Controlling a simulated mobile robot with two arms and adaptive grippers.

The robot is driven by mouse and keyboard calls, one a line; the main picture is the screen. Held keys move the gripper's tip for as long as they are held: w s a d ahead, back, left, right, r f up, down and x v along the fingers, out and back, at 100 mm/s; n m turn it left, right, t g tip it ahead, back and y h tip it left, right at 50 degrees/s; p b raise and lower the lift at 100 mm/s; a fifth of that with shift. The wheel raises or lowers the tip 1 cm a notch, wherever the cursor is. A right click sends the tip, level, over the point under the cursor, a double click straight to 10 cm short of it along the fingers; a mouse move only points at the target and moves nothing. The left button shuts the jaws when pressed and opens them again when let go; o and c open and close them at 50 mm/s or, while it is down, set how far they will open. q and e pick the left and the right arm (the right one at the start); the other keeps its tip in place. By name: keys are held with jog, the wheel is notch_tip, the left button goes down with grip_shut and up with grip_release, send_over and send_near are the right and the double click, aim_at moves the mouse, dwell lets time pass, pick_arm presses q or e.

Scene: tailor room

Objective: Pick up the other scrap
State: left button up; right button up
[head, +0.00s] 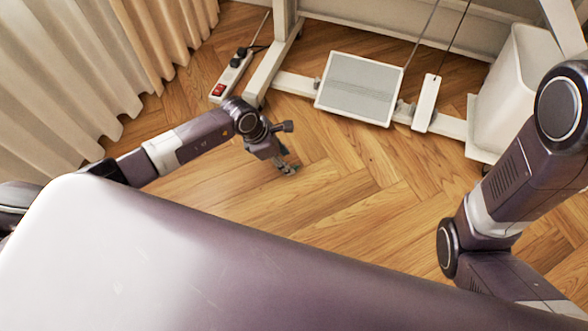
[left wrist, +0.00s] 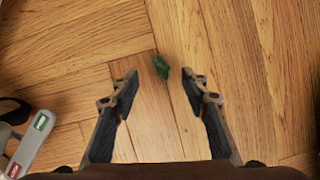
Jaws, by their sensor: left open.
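A small dark green scrap (left wrist: 160,67) lies crumpled on the wood floor in the left wrist view. My left gripper (left wrist: 158,88) is open and empty, its two fingers on either side of the line to the scrap, which lies just beyond the fingertips. In the head view my left gripper (head: 288,168) points down close to the floor, and the scrap cannot be made out clearly there. My right arm shows at the right of the head view, but its gripper is out of view.
A white power strip (head: 231,76) with a red switch lies by the stand's leg. A foot pedal (head: 360,88), a narrow white pedal (head: 427,103) and a white bin (head: 515,90) stand at the back. Beige curtains (head: 60,80) hang at left. The middle floor is clear.

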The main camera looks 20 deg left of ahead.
aim_at(294, 167)
pick_arm(q)
jog(key=b+x, duration=0.4)
jog(key=shift+d+f, duration=0.25)
jog(key=shift+f, duration=0.1)
jog(key=shift+w, duration=0.1)
jog(key=shift+r, duration=0.1)
jog(key=c, duration=0.7)
